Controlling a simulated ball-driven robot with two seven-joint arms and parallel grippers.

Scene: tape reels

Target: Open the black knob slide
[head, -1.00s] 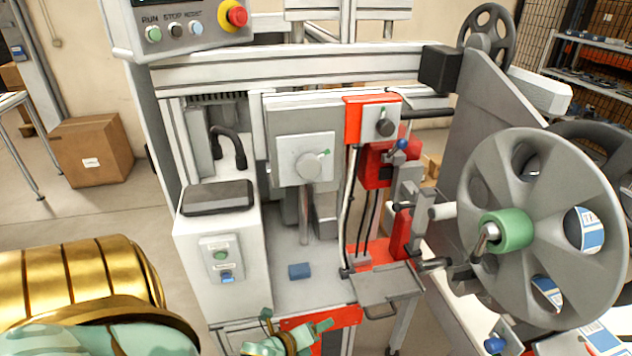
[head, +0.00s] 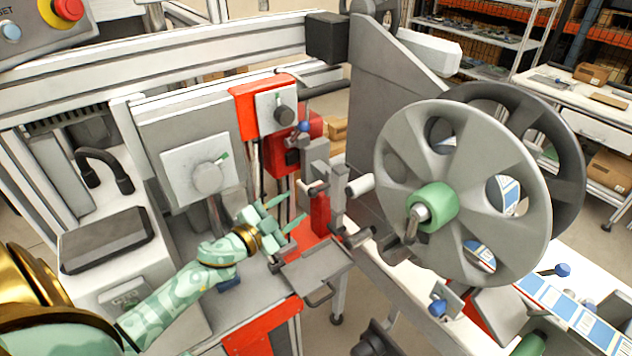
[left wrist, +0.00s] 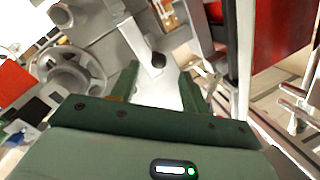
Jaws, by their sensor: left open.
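A black knob (head: 284,115) sits on a light grey plate (head: 267,101) fixed to a red panel in the middle of the machine in the head view. I cannot tell from the pictures whether the slide there is open or shut. My left gripper (head: 288,211) is open and empty, below the knob and apart from it, in front of the red block. In the left wrist view, my two green fingers (left wrist: 160,82) stand apart with nothing gripped. Beyond them a pale bar ends in a dark round tip (left wrist: 158,60). My right gripper does not show.
A large grey reel (head: 510,165) with a green hub stands to the right. A lever with a blue ball (head: 303,127) is close to the knob plate. A grey tray (head: 318,267) lies below my left gripper. A white plate with a round dial (head: 207,178) is to the left.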

